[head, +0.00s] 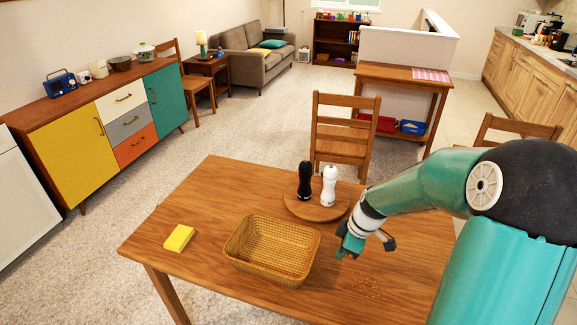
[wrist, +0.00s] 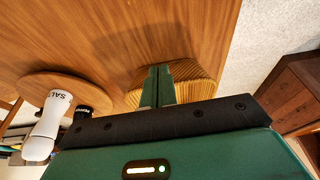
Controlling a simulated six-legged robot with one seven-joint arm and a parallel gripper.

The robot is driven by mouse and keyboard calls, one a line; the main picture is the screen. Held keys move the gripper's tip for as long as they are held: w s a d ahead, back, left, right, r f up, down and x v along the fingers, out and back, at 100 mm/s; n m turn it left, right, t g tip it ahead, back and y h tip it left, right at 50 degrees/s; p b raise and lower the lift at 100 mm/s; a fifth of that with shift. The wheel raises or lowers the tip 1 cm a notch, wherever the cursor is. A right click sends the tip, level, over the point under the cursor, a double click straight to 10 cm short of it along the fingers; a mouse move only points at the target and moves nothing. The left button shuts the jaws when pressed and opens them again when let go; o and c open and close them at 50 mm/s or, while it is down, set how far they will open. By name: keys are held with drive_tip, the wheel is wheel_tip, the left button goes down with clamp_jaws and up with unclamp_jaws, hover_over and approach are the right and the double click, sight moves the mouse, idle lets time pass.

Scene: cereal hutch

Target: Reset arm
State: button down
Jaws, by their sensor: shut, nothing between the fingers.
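My gripper (head: 350,245) hangs over the wooden table (head: 220,190), to the right of a woven basket (head: 272,248). In the wrist view my gripper (wrist: 159,72) has its two green fingers pressed together with nothing between them. The basket (wrist: 190,72) shows behind the fingertips there. My teal arm comes in from the right side of the head view and covers the table's right part.
A black mill (head: 305,180) and a white mill (head: 329,185) stand on a round wooden board (head: 300,207) behind the basket. A wooden chair (head: 343,140) stands at the far edge. The table's left part is mostly clear.

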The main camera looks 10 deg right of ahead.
drive_tip(key=shift+r, duration=0.1)
drive_tip(key=s+a+r+m+t+h, duration=0.1)
drive_tip(key=s+a+r+m, duration=0.2)
drive_tip(key=s+r, duration=0.3)
drive_tip(key=s+a+r+m+t+h, duration=0.1)
drive_tip(key=s+a+r+m, duration=0.1)
drive_tip(key=s+r+m, duration=0.3)
drive_tip(key=s+a+r+m+t+h, duration=0.1)
drive_tip(key=s+a+r+m+t, duration=0.1)
drive_tip(key=s+r, duration=0.5)
wheel_tip(320, 180, up, 4)
drive_tip(key=shift+s+a+r+m, duration=0.1)
drive_tip(key=shift+s+a+m, duration=0.3)
drive_tip(key=shift+a+m, duration=0.6)
